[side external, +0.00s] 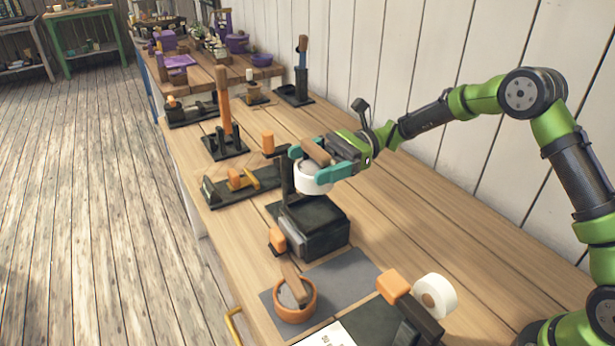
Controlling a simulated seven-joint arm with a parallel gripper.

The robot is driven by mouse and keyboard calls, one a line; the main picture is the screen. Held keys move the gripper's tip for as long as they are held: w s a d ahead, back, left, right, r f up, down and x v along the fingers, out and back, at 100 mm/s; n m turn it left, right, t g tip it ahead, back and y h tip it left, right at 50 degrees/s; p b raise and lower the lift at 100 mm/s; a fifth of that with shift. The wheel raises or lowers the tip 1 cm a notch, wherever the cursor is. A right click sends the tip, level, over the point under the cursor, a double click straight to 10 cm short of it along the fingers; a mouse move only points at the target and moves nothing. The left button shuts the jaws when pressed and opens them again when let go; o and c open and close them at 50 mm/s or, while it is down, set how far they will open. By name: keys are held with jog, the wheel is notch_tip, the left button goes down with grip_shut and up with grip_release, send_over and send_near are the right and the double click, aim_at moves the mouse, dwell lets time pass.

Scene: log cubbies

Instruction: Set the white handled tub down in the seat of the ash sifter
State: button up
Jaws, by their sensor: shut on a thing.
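My gripper (316,163), with teal fingers, is shut on the white handled tub (312,181). The tub is a short white cup with a brown wooden handle slanting up between the fingers. I hold it up over the bench, above a black box-shaped device (318,230) with an upright post and an orange knob at its near left. This device may be the ash sifter, but I cannot tell for sure. In the picture the tub overlaps the device's post and top back edge. Whether they touch, and the seat itself, cannot be made out.
An orange tub (295,305) with a wooden handle sits on a grey mat (345,275) in front. A white roll (436,294) and an orange-knobbed black device stand at the near right. Several black fixtures line the bench's left side.

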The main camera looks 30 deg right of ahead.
jog(key=shift+f, duration=2.9)
jog(key=shift+f, duration=1.25)
jog(key=o, duration=0.9)
jog(key=shift+d, duration=0.1)
jog(key=d, duration=1.6)
jog(key=shift+d, duration=0.35)
